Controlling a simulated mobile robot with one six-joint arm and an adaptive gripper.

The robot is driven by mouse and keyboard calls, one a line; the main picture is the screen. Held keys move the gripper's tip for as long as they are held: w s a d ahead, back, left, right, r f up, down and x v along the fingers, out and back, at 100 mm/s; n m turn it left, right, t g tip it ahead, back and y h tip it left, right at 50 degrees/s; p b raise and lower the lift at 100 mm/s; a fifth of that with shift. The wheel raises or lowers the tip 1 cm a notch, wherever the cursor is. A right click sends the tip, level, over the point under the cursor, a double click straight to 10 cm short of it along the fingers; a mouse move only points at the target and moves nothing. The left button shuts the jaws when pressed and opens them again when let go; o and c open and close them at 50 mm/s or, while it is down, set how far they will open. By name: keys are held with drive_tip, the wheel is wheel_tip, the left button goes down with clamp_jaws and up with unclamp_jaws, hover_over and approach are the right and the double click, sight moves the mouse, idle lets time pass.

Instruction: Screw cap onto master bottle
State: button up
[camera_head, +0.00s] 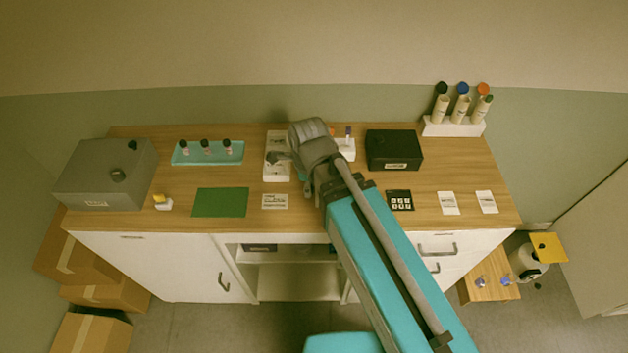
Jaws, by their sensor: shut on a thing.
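My gripper (276,158) reaches in from the right, low over a white stand (277,173) near the middle of the wooden worktop. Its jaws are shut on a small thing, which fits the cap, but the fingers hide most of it. The master bottle cannot be made out clearly; the gripper covers much of the stand. I cannot tell whether cap and bottle touch.
Three small dark-capped bottles stand on a teal tray (187,159). A grey box (104,180) is at the left, a black box (394,149) right of my arm. Capped tubes stand in a white rack (452,128) at the back right. A green mat (220,202) lies clear in front.

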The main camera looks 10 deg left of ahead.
drive_tip(key=shift+f+b, duration=3.45)
drive_tip(key=shift+f, duration=0.05)
